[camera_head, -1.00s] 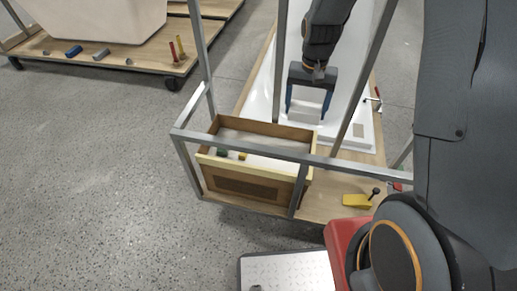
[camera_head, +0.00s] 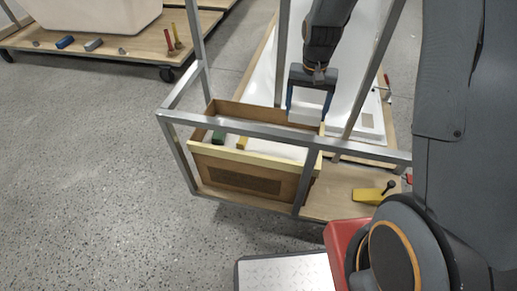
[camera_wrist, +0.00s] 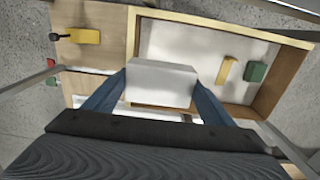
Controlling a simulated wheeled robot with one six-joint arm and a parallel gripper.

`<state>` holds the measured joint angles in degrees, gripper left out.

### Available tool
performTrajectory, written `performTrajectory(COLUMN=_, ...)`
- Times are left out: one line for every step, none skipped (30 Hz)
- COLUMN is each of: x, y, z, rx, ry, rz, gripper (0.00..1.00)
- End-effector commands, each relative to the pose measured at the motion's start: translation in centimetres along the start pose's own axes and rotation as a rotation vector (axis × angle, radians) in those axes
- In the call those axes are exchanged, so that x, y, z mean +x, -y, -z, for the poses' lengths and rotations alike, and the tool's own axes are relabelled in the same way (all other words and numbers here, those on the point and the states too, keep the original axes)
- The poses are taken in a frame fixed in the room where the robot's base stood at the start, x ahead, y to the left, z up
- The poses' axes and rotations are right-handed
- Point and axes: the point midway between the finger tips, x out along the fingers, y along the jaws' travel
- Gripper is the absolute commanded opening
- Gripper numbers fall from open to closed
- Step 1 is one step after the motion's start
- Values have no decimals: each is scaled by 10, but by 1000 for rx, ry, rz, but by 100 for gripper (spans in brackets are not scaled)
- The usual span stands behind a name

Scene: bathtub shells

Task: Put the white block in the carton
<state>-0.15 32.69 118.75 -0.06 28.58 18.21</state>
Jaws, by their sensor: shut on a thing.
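My gripper (camera_head: 309,112) is shut on the white block (camera_head: 306,117). In the wrist view the white block (camera_wrist: 160,84) sits between the two blue fingers of my gripper (camera_wrist: 155,98). The carton (camera_head: 235,177) is an open brown box with a pale inside, standing on the wooden board within a grey metal frame. In the head view the block is at the carton's back right corner. In the wrist view the block overlaps the near edge of the carton (camera_wrist: 258,32), raised above it. Whether it touches the rim cannot be told.
Inside the carton are a green block (camera_head: 218,137) and a yellow block (camera_head: 242,142). Grey metal bars (camera_head: 250,131) cross in front of the carton. A white tub shell (camera_head: 367,110) lies behind. A yellow clamp (camera_head: 369,195) sits on the board at right.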

Motion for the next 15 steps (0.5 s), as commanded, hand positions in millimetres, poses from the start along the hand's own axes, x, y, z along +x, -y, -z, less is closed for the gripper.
performTrajectory(x=20, y=2, z=5, rx=0, ry=0, rz=0, gripper=56)
performTrajectory(x=27, y=2, z=7, rx=0, ry=0, rz=0, gripper=56)
performTrajectory(x=36, y=3, z=9, rx=0, ry=0, rz=0, gripper=56)
performTrajectory(x=42, y=4, z=11, rx=0, ry=0, rz=0, gripper=56)
performTrajectory(x=48, y=4, z=13, rx=0, ry=0, rz=0, gripper=56)
performTrajectory(x=56, y=5, z=15, rx=0, ry=0, rz=0, gripper=56)
performTrajectory(x=61, y=6, z=16, rx=0, ry=0, rz=0, gripper=56)
performTrajectory(x=66, y=6, z=17, rx=0, ry=0, rz=0, gripper=56)
performTrajectory(x=72, y=6, z=19, rx=0, ry=0, rz=0, gripper=56)
performTrajectory(x=76, y=7, z=20, rx=0, ry=0, rz=0, gripper=56)
performTrajectory(x=79, y=7, z=21, rx=0, ry=0, rz=0, gripper=56)
performTrajectory(x=83, y=7, z=22, rx=0, ry=0, rz=0, gripper=56)
performTrajectory(x=85, y=8, z=23, rx=0, ry=0, rz=0, gripper=56)
performTrajectory(x=87, y=8, z=23, rx=0, ry=0, rz=0, gripper=56)
performTrajectory(x=89, y=8, z=24, rx=0, ry=0, rz=0, gripper=56)
